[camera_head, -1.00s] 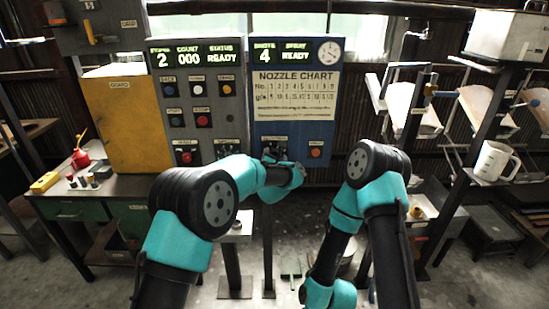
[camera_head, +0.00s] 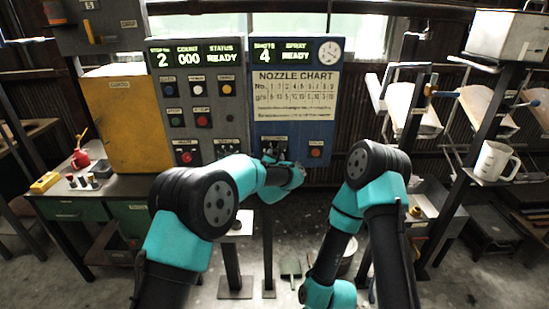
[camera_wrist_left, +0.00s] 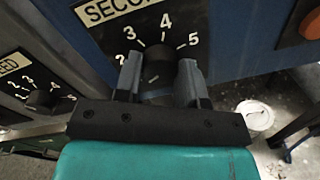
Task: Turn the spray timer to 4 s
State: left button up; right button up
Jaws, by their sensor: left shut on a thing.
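The spray timer knob (camera_wrist_left: 157,84) is dark and round, on the blue panel (camera_head: 328,95), below a label reading "SECO…". The numbers 2, 3, 4 and 5 show around it in the left wrist view, with 4 (camera_wrist_left: 165,35) above the knob. A short pale mark shows on the knob; I cannot tell exactly which number it points at. My left gripper (camera_wrist_left: 160,76) has one finger on each side of the knob and is shut on it. In the head view my left gripper (camera_head: 273,158) is at the panel's lower part, hiding the knob. My right gripper is out of view.
An orange-red button (camera_head: 316,153) is right of the knob. A grey control panel (camera_head: 232,125) with several buttons adjoins at left. Another numbered dial (camera_wrist_left: 42,100) lies left of my gripper.

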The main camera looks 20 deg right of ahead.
pick_arm(q)
jog(key=shift+m, duration=0.3)
jog(key=m+y, duration=0.1)
jog(key=m, duration=2.5)
jog(key=shift+d+m+y, duration=0.1)
jog(key=shift+m+y, duration=0.3)
jog(key=o, duration=0.9)
jog(key=shift+s, duration=0.1)
